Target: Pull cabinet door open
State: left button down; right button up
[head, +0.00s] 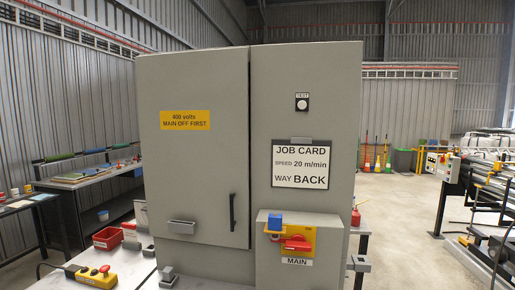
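The grey cabinet (305,75) stands upright in the middle of the head view, on a light bench. Its door (195,165) is the left part of the front and looks shut, with a dark seam along its right edge. A black vertical bar handle (232,212) is on the door's lower right. A yellow label (185,120) on the door reads "400 volts MAIN OFF FIRST". Right of the door, a yellow plate marked MAIN carries a red switch handle (296,243), lying about level, and a blue block (275,221). Neither gripper is in view.
A small grey block (181,227) sits at the door's lower left. A job card (300,163) and a test button (302,104) are on the right panel. A yellow button box (92,276) and red bin (107,238) lie left. Machinery (490,185) stands far right.

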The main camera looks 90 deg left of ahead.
aim_at(193, 105)
jog(key=u, duration=3.4)
